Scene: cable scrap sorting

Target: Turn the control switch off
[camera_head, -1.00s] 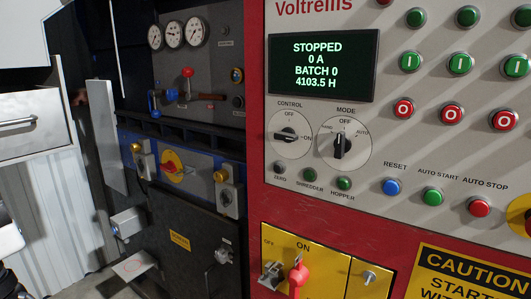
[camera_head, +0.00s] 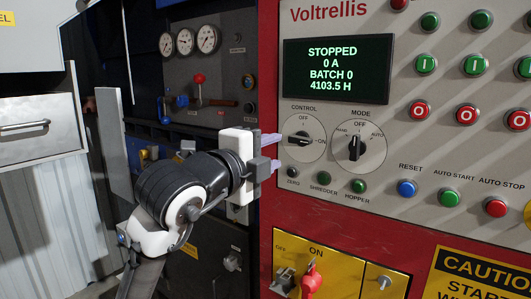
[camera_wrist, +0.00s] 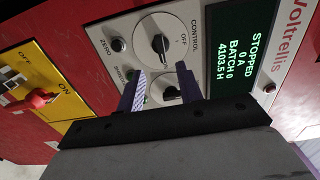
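The control switch (camera_head: 300,139) is a black knob on a pale round dial on the red-framed panel. Its handle lies level, towards the ON mark at right; OFF is at the top. In the wrist view the control switch (camera_wrist: 160,44) shows turned on its side, just beyond my fingertips. My gripper (camera_head: 275,152) is at the left of the dial, fingers pointing at the panel. Its two pale purple fingers are apart with nothing between them; they also show in the wrist view (camera_wrist: 160,74). I cannot tell whether a fingertip touches the panel.
The mode switch (camera_head: 356,148) sits close right of the control dial. Small buttons ZERO (camera_head: 293,172), SHREDDER (camera_head: 324,178) and HOPPER (camera_head: 359,186) lie below. The display (camera_head: 335,68) reads STOPPED. A yellow plate (camera_head: 345,270) with a red lever is lower down.

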